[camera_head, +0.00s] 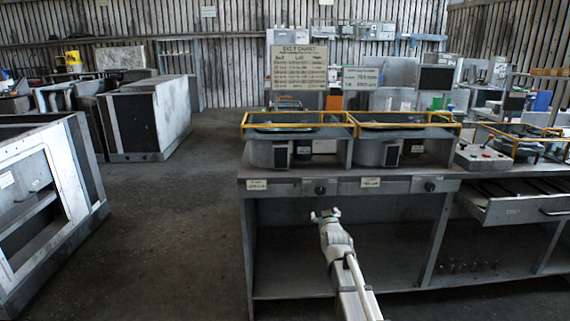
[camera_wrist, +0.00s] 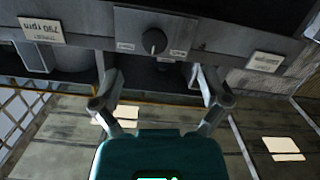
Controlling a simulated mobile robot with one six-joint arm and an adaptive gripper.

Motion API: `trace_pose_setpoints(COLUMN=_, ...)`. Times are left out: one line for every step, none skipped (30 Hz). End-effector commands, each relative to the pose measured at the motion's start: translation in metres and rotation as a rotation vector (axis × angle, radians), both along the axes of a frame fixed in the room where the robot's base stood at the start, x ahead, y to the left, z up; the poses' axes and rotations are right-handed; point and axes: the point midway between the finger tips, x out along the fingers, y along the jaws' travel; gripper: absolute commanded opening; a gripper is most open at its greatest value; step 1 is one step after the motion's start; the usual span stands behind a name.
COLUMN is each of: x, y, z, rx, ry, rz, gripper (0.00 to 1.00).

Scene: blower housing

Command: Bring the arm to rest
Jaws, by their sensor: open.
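My gripper (camera_head: 325,214) is in front of the grey workbench (camera_head: 405,187), just below the level of its front edge. My arm reaches up to it from the bottom of the picture. In the wrist view my gripper (camera_wrist: 161,82) has its two fingers spread wide apart, with nothing between them. The wrist picture is upside down. A dark round knob (camera_wrist: 154,41) on the bench's front panel shows beyond the fingertips, apart from them. I cannot tell the exact gap between gripper and bench.
Two yellow-railed blower housings stand on the bench, with a red-levered control box (camera_head: 482,157) to their right. A drawer (camera_head: 520,208) stands open at the right. An open shelf (camera_head: 300,284) lies under the bench. Grey cabinets (camera_head: 147,117) stand left; the floor (camera_head: 165,225) between is clear.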

Motion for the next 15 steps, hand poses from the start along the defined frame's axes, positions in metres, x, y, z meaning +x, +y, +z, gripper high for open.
trace_pose_setpoints(x=-0.008, y=0.001, z=-0.008, rx=0.006, ry=0.041, rz=0.002, gripper=0.95)
trace_pose_setpoints(x=-0.012, y=0.001, z=-0.013, rx=0.011, ry=0.069, rz=0.002, gripper=0.95)
trace_pose_setpoints(x=-0.018, y=0.002, z=-0.020, rx=0.017, ry=0.110, rz=0.003, gripper=0.95)
trace_pose_setpoints(x=-0.023, y=0.002, z=-0.026, rx=0.022, ry=0.143, rz=0.004, gripper=0.95)
trace_pose_setpoints(x=-0.028, y=0.003, z=-0.032, rx=0.026, ry=0.178, rz=0.003, gripper=0.95)
trace_pose_setpoints(x=-0.036, y=0.003, z=-0.041, rx=0.033, ry=0.227, rz=0.003, gripper=0.95)
trace_pose_setpoints(x=-0.042, y=0.003, z=-0.048, rx=0.039, ry=0.265, rz=0.002, gripper=0.95)
trace_pose_setpoints(x=-0.048, y=0.004, z=-0.054, rx=0.044, ry=0.302, rz=0.001, gripper=0.95)
trace_pose_setpoints(x=-0.057, y=0.004, z=-0.063, rx=0.051, ry=0.353, rz=-0.001, gripper=0.95)
trace_pose_setpoints(x=-0.064, y=0.005, z=-0.069, rx=0.056, ry=0.390, rz=-0.002, gripper=0.95)
trace_pose_setpoints(x=-0.071, y=0.005, z=-0.075, rx=0.061, ry=0.428, rz=-0.004, gripper=0.95)
trace_pose_setpoints(x=-0.081, y=0.005, z=-0.083, rx=0.068, ry=0.479, rz=-0.007, gripper=0.95)
trace_pose_setpoints(x=-0.089, y=0.006, z=-0.089, rx=0.073, ry=0.516, rz=-0.009, gripper=0.95)
trace_pose_setpoints(x=-0.097, y=0.006, z=-0.094, rx=0.078, ry=0.553, rz=-0.012, gripper=0.95)
trace_pose_setpoints(x=-0.108, y=0.006, z=-0.101, rx=0.085, ry=0.604, rz=-0.016, gripper=0.95)
